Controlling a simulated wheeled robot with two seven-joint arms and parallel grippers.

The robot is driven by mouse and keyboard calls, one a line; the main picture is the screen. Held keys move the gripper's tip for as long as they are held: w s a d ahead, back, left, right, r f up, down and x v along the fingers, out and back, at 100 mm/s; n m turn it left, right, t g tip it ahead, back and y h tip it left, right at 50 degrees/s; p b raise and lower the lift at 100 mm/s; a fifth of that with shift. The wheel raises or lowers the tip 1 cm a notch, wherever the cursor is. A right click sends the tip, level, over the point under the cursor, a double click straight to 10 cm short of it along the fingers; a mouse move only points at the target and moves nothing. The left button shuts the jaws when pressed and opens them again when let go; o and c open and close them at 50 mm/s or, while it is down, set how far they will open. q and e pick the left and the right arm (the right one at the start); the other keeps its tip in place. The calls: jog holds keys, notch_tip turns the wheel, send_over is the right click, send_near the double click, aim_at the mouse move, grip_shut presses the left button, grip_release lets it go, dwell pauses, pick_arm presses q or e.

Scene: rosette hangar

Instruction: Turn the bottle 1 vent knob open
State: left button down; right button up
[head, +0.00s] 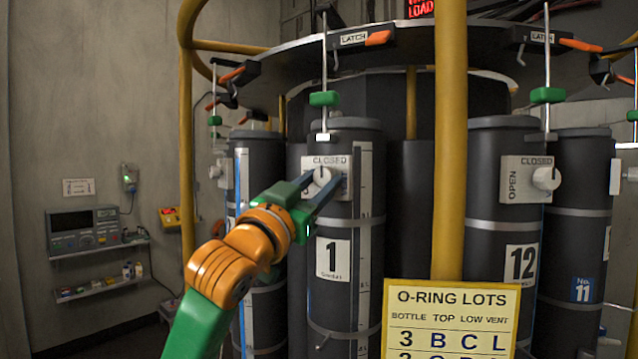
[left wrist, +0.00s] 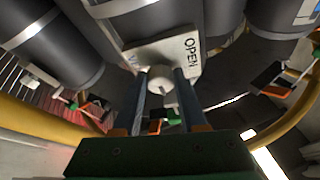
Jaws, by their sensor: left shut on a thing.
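Bottle 1 (head: 336,250) is a dark grey upright cylinder with a white "1" label. Its white vent plate (head: 341,188) has CLOSED along the top edge. The round white vent knob (head: 322,176) sits on this plate, its dark mark pointing up toward CLOSED. In the left wrist view the knob (left wrist: 161,77) is between the two fingers, and OPEN shows on the plate (left wrist: 191,52) beside it. My left gripper (head: 326,181) is shut on the knob, with a blue-grey finger on each side. My right gripper is not in view.
Bottle 12 (head: 500,240) stands to the right with a similar plate and knob (head: 546,178). A yellow post (head: 449,130) rises between the bottles, with an O-ring lots sign (head: 451,318) in front. A green block (head: 324,99) hangs above bottle 1. A wall shelf (head: 100,248) is at left.

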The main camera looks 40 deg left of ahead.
pick_arm(q)
jog(key=n+y, duration=0.1)
jog(key=n, duration=0.1)
jog(key=n+y+b, duration=0.1)
jog(key=n+y, duration=0.1)
jog(key=n, duration=0.1)
jog(key=shift+d+n, duration=0.25)
jog(key=shift+n, duration=0.05)
jog(key=n+g+y, duration=0.1)
jog(key=n, duration=0.2)
jog(key=n+g+y+b, duration=0.1)
jog(key=n+y, duration=0.1)
jog(key=n, duration=0.1)
jog(key=shift+d+r+n, duration=0.15)
jog(key=shift+n, duration=0.15)
jog(key=n, duration=0.1)
jog(key=n+g+y, duration=0.1)
jog(key=n, duration=0.1)
jog(key=shift+d+r+n, duration=0.1)
jog(key=shift+r+n, duration=0.05)
jog(key=shift+n, duration=0.15)
jog(key=n+g, duration=0.1)
jog(key=n, duration=0.1)
jog(key=n+g+y+p, duration=0.1)
jog(key=n, duration=0.1)
jog(key=shift+w+d+r, duration=0.1)
jog(key=shift+r, duration=0.05)
jog(key=shift+n+g+p, duration=0.5)
jog(key=shift+n+g, duration=0.2)
jog(key=shift+n, duration=1.2)
